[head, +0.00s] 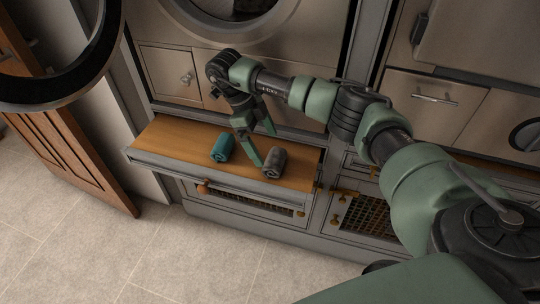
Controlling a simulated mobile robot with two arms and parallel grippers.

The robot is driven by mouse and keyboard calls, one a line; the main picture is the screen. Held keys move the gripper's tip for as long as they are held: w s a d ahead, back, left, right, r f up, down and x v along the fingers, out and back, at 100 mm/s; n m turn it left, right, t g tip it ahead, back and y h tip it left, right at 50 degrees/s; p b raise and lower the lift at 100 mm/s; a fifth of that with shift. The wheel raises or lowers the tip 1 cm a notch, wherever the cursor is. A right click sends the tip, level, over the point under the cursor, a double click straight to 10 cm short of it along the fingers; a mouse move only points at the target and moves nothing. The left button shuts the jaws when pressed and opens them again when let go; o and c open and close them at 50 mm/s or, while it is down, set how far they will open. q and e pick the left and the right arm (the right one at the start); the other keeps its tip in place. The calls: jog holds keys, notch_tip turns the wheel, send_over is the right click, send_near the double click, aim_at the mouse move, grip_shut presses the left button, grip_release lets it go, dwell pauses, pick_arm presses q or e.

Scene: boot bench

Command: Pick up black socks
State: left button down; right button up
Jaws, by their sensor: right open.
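A dark grey rolled bundle (274,163), the closest match to black socks, lies on the right part of a wooden pull-out shelf (176,137). A teal rolled bundle (222,148) lies to its left on the same shelf. My right gripper (265,149) is open and points down over the shelf. One finger reaches down just left of the dark grey bundle, and the other is behind it. I cannot tell whether either finger touches the bundle. The jaws look empty. My left gripper is not in view.
A front-loading washer (291,28) stands behind the shelf, its round door (92,75) swung open at upper left. A brown wooden door (90,150) stands open at left. Metal drawers (428,105) are at right. The tiled floor (120,255) in front is clear.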

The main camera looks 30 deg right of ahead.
aim_at(274, 155)
jog(key=s+f, duration=0.1)
jog(key=s+d+f+p, duration=0.1)
jog(key=shift+s, duration=0.4)
jog(key=x, duration=0.2)
jog(key=shift+d+f, duration=0.15)
jog(key=shift+f, duration=0.5)
jog(key=shift+c, duration=0.3)
jog(key=shift+d, duration=0.1)
jog(key=c, duration=1.3)
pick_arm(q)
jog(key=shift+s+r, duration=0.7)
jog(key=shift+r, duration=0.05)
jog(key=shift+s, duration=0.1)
